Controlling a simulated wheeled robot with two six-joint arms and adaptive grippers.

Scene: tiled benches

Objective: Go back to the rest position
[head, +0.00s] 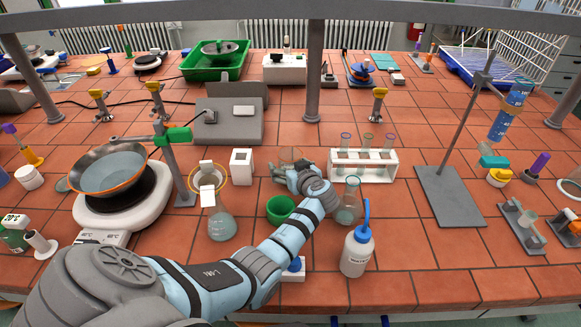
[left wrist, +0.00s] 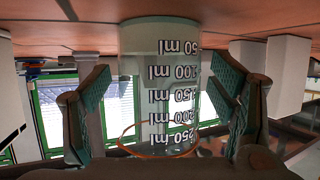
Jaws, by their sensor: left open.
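My left gripper (head: 285,172) is over the middle of the tiled bench, its arm reaching in from the lower left. In the left wrist view the gripper (left wrist: 158,100) is open, with one teal-padded finger on each side of a clear beaker. The beaker (left wrist: 158,85) has volume marks up to 250 ml and an orange rim, and appears upside down in that view. Gaps show between the pads and the glass. In the head view the beaker (head: 291,154) is mostly hidden behind the gripper. My right gripper is not in view.
A white test-tube rack (head: 378,174) stands just right of the gripper. A flask (head: 349,207), a wash bottle (head: 357,252) and a green bowl (head: 279,209) are close to my forearm. A conical flask (head: 221,227) and a pan (head: 108,170) on a hotplate stand left.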

